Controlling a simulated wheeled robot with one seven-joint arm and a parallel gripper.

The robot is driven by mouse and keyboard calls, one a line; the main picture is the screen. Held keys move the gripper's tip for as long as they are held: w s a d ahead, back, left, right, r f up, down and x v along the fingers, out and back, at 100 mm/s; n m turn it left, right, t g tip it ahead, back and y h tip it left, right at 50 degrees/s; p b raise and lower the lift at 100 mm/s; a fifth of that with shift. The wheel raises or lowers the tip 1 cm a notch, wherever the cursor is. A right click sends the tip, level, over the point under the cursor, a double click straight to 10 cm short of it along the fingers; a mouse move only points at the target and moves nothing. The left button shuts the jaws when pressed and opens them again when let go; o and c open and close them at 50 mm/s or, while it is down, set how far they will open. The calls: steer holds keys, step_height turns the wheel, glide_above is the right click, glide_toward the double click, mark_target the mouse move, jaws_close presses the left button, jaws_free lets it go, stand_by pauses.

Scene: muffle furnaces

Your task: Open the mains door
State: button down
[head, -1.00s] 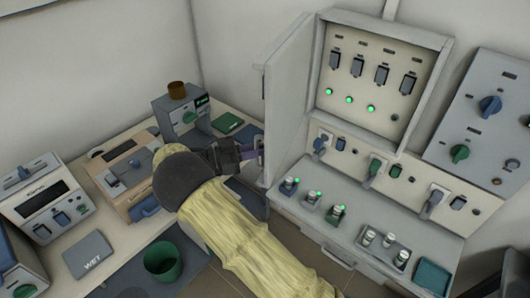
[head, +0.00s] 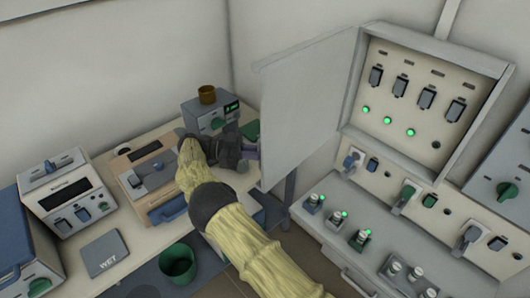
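The mains door (head: 310,105) is a flat grey panel hinged on the left side of the mains cabinet (head: 483,130). It stands swung wide open to the left, and the switches and green lights inside show. My gripper (head: 252,152) is at the door's free left edge, low down. Its fingertips are partly hidden by the door's edge, so I cannot tell whether they touch it or are open or shut. My arm in its yellow sleeve reaches up from the bottom of the picture.
A bench on the left holds a furnace-like box (head: 68,194), a tan box (head: 150,180), a grey unit with a brown cup (head: 207,95) and a WET pad (head: 104,252). A green bin (head: 177,264) stands below. Plugs and small jars line the counter under the cabinet.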

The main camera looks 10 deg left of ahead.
steer(key=shift+w+r, duration=0.15)
steer(key=shift+w, duration=0.1)
steer(key=c, duration=1.8)
jaws_free()
steer(key=shift+d, duration=0.1)
